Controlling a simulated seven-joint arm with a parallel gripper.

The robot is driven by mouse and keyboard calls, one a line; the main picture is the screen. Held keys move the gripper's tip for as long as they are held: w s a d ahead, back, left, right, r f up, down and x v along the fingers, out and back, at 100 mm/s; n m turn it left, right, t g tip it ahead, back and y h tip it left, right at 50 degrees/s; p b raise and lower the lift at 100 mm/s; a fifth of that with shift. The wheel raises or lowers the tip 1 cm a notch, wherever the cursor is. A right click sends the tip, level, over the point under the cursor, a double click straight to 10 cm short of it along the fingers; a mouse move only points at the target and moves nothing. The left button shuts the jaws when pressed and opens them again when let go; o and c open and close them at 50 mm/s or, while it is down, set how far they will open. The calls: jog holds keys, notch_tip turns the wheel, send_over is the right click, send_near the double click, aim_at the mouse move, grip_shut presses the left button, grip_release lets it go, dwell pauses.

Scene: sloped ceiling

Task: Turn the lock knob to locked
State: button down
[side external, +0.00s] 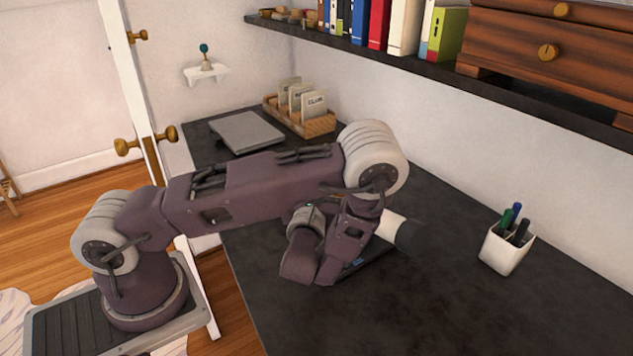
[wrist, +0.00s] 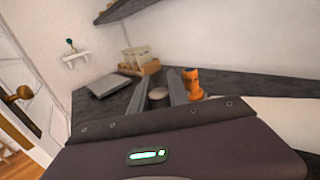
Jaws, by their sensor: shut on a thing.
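I see no lock knob marked as such. A small brass knob (side external: 137,36) sits high on the white door's edge, with a larger brass door knob (side external: 145,140) below it. In the wrist view a brass knob on a plate (wrist: 22,93) shows at the left. My gripper (wrist: 158,76) points over the dark desk, well away from the door. Its two grey fingers are shut on a round grey-brown thing (wrist: 158,94), partly hidden by the hand. I cannot tell what this thing is. In the side view my arm hides the fingertips.
On the desk (side external: 450,310) are a laptop (side external: 246,132), a wooden card box (side external: 300,113) and a pen cup (side external: 506,247). An orange object (wrist: 191,84) stands beside my right finger. A dark shelf (side external: 400,62) overhangs the desk. The front right desk is clear.

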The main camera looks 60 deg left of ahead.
jog(key=c, duration=1.3)
grip_release()
jog(key=shift+o, duration=0.2)
